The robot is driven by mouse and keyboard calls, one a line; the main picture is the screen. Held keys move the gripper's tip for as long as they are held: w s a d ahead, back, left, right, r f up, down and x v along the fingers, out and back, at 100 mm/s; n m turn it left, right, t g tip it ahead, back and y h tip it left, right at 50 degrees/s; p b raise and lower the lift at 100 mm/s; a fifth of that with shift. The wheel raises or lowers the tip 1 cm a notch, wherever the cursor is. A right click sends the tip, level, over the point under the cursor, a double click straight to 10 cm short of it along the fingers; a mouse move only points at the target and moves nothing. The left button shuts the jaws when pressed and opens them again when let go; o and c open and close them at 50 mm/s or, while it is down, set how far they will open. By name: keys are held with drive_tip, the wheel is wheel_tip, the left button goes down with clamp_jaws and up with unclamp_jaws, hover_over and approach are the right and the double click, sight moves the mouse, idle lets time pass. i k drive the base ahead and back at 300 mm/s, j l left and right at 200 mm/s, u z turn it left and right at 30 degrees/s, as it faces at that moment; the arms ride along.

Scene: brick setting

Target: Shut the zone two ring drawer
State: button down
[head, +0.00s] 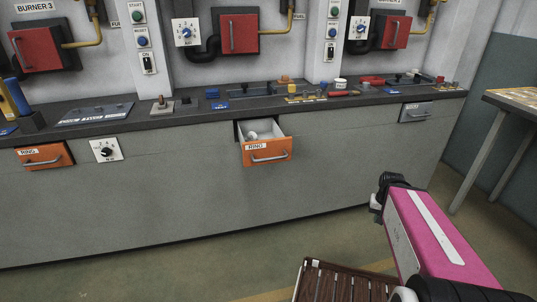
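An orange drawer labelled RING (268,152) stands pulled out from the grey counter front in the middle of the head view. It has a metal handle on its front, and small pale items show inside. Another orange drawer labelled RING (43,156) at the left sits flush or nearly flush with the counter. No zone number is readable on either. My gripper (378,200) is at the lower right, at the end of my pink arm, apart from the drawers. Its fingers are dark and small, and their opening cannot be made out.
A grey drawer (415,111) is at the counter's right end. The dark worktop (240,108) carries several small items and controls. A table (515,97) stands at the far right. Open floor (190,270) lies before the counter.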

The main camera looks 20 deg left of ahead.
sight(272, 147)
drive_tip(key=k+j, duration=0.25)
drive_tip(key=j, duration=0.2)
drive_tip(key=k+j, duration=0.25)
drive_tip(key=j, duration=0.2)
drive_tip(key=k+j+z, duration=0.1)
drive_tip(key=k+j, duration=0.15)
drive_tip(key=j, duration=0.2)
